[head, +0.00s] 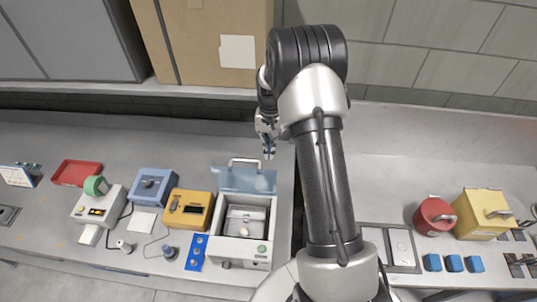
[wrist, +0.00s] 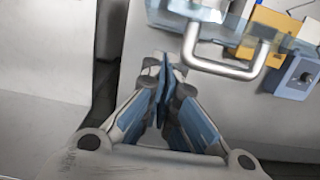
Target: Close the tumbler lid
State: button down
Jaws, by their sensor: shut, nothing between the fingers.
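The tumbler (head: 232,263) is a light grey box on the bench with a green button on its front. Its translucent blue lid (head: 248,181) stands raised at the back, so the box is open and a pale drum shows inside. A metal bar handle (head: 244,160) sits on the lid's upper edge. My gripper (head: 268,154) is shut and empty, just right of the handle in the head view. In the wrist view, my closed blue fingertips (wrist: 164,68) are left of the handle (wrist: 228,68), with a gap between them. The lid (wrist: 240,22) shows partly at the top.
A yellow device (head: 187,210) and a blue device (head: 152,187) stand left of the tumbler. A cardboard box (head: 205,45) sits on a shelf above the bench. A red pot (head: 434,217) and a yellow box (head: 483,212) stand right. The bench behind the tumbler is clear.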

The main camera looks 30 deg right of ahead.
jog(key=s+a, duration=0.2)
jog(key=shift+s+p, duration=0.35)
jog(key=shift+s, duration=0.15)
